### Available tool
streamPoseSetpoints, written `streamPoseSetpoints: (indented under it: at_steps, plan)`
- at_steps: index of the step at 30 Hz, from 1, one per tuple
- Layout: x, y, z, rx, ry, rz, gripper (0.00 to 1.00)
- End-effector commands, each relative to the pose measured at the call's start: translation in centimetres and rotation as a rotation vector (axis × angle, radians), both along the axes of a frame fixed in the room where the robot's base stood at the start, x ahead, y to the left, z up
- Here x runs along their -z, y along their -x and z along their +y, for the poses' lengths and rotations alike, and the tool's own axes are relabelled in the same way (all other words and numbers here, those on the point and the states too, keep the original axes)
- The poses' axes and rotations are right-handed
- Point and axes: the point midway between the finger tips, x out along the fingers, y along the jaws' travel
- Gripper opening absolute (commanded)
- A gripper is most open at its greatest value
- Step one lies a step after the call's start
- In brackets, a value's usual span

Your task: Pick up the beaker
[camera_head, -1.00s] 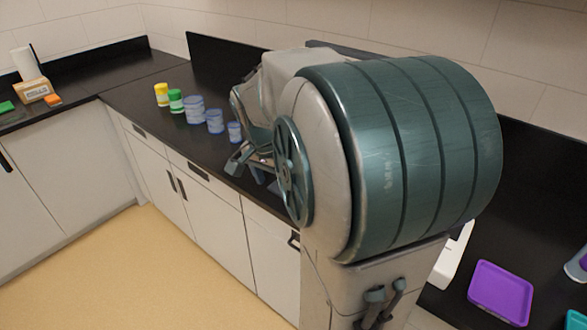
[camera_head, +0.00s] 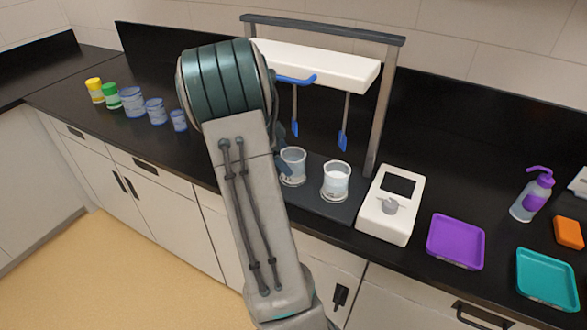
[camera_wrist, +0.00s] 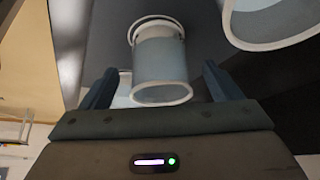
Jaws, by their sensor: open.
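Two clear beakers stand side by side on a dark base under the tap stand: the left beaker (camera_head: 292,167) and the right beaker (camera_head: 335,182), which has white contents. In the wrist view, one beaker (camera_wrist: 162,62) shows in the middle, and part of another (camera_wrist: 268,22) is cut off at the upper right. My gripper (camera_wrist: 160,70) is open, with one dark blue finger on each side of the middle beaker. No finger visibly touches it. In the head view my arm hides most of the gripper, close to the left beaker.
The tap stand (camera_head: 315,65) has blue paddles hanging above the beakers. To the right are a white scale-like device (camera_head: 391,226), a purple tray (camera_head: 443,252), a teal tray (camera_head: 535,300) and a wash bottle (camera_head: 532,195). Several jars (camera_head: 132,102) stand at the left.

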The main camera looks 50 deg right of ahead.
Motion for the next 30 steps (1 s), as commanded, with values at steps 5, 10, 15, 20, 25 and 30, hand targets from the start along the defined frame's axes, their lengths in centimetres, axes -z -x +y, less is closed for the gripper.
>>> streamPoseSetpoints:
  at_steps: [5,10,15,20,25,30]
  plan:
    - [2.3,1.0,-1.0,0.002,-0.002,0.004,0.85]
    - [3.4,1.3,-1.5,-0.001,-0.002,0.002,0.85]
    - [3.5,1.3,-1.5,-0.002,-0.001,0.000,0.85]
    - [3.5,1.3,-1.4,-0.002,-0.001,0.000,0.49]
    - [3.4,1.3,-1.5,-0.002,-0.001,0.000,0.32]
    - [3.4,1.3,-1.5,-0.001,-0.001,0.000,0.32]
